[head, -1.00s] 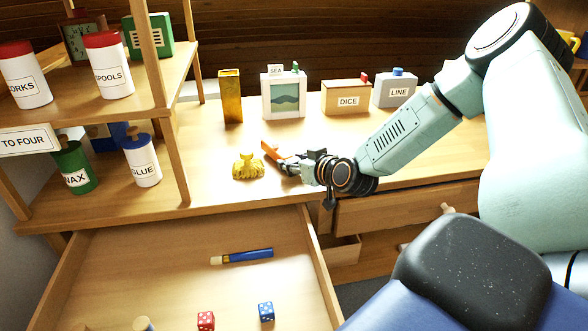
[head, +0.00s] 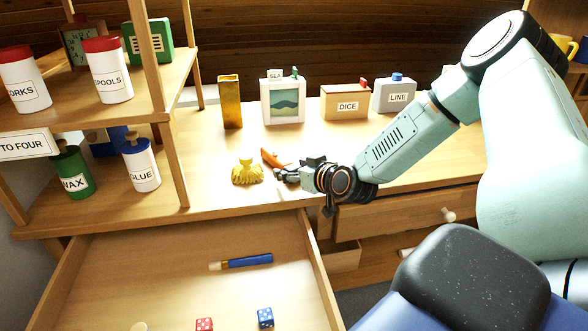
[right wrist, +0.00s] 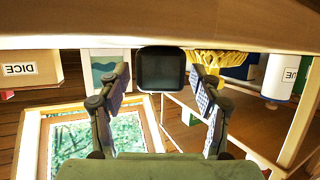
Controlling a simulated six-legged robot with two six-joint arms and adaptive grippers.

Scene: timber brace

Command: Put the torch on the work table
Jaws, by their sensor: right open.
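The torch (head: 269,157), an orange body with a dark end, lies on the work table (head: 225,193) just right of a yellow crown-like object. My right gripper (head: 287,172) is low over the table at the torch's near end. In the right wrist view the torch's dark square end (right wrist: 160,68) sits between the two fingers, against the table top. The fingers are open, with a gap on each side of it. My left gripper is not in view.
The yellow object (head: 247,172) stands close left of the torch. A gold box (head: 231,102), a picture box (head: 283,102), a DICE box (head: 345,103) and a LINE box (head: 394,95) stand behind. A shelf is at left. The open drawer (head: 165,262) holds a blue stick and dice.

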